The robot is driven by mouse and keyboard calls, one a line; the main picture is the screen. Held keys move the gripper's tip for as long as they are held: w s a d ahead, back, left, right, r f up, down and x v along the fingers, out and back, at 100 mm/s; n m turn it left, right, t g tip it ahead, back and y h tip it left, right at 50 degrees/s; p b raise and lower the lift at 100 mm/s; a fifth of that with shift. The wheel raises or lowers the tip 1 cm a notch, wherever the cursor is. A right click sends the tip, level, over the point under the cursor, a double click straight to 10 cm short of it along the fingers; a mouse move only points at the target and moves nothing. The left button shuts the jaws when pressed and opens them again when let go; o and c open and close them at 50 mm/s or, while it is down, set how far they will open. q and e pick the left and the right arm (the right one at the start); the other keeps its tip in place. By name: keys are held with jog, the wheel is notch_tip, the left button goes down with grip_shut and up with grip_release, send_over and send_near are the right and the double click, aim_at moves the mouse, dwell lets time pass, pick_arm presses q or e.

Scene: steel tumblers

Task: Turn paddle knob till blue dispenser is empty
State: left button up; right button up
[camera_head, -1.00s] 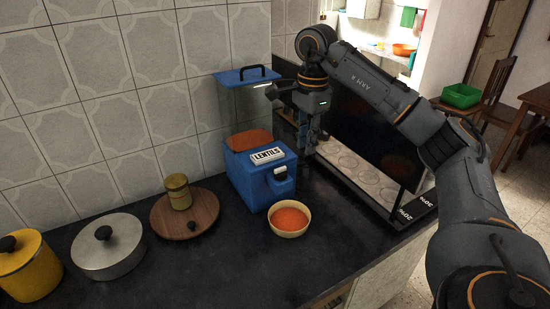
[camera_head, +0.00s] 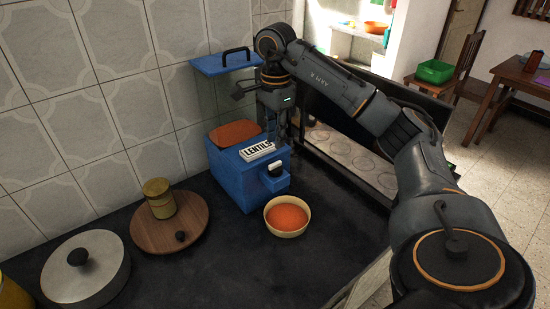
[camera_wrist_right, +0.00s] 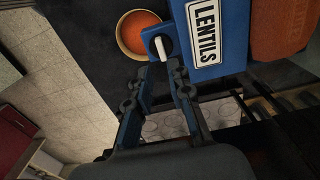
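The blue dispenser (camera_head: 232,178), labelled LENTILS, stands against the tiled wall. Orange-brown lentils (camera_head: 236,132) show low in its clear hopper. Its white paddle knob (camera_head: 275,168) is on the front face; the right wrist view shows the knob (camera_wrist_right: 162,47) just beyond my fingertips. A cream bowl (camera_head: 285,232) holding orange lentils stands in front of the dispenser, below the knob. My right gripper (camera_head: 280,128) is beside the dispenser's right side. In the right wrist view its fingers (camera_wrist_right: 157,72) are apart with nothing between them. My left gripper is out of view.
A round wooden board (camera_head: 150,236) with a brass-coloured canister (camera_head: 160,200) lies left of the dispenser. A lidded steel pot (camera_head: 88,272) is at the lower left. The dark counter in front of the bowl is clear.

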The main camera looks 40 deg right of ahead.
aim_at(275, 163)
notch_tip(275, 163, down, 7)
jog(key=shift+p, duration=0.35)
jog(key=shift+w+f, duration=0.15)
jog(key=shift+f, duration=0.15)
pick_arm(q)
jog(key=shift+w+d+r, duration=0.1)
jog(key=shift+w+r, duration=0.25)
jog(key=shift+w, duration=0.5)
pick_arm(e)
grip_shut()
